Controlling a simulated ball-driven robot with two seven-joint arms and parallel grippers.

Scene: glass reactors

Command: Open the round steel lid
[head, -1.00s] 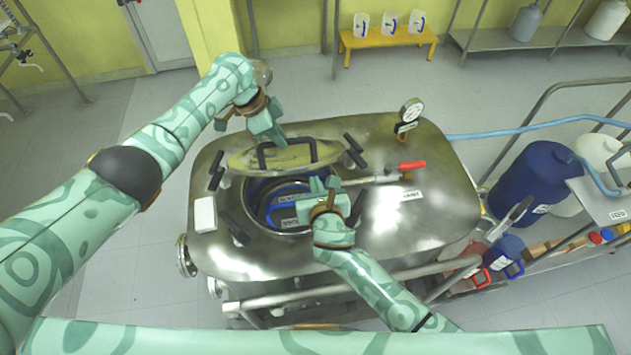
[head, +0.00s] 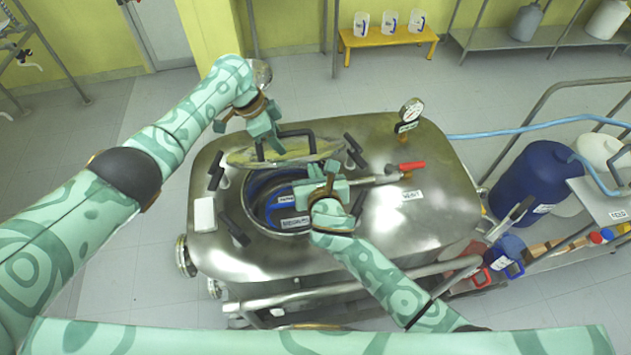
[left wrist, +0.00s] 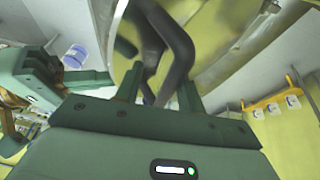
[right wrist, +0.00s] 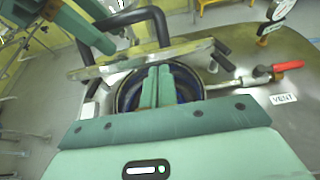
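The round steel lid (head: 250,157) is raised and tilted steeply at the back of the vessel's round opening (head: 283,232), whose blue interior shows. Its dark loop handle (head: 312,137) is on the upper, far side. My left gripper (head: 272,147) is at the lid's handle. In the left wrist view its fingers (left wrist: 160,92) are apart, with the handle (left wrist: 178,50) beyond and between them; contact is unclear. My right gripper (head: 328,172) is over the opening, in front of the lid. In the right wrist view its fingers (right wrist: 158,85) are together and empty, below the lid's edge (right wrist: 130,62).
Dark clamps (head: 233,230) stand around the opening. A red-handled vent valve (head: 411,166) and a gauge (head: 411,110) are on the vessel top's right side. A white box (head: 204,214) sits at the left.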

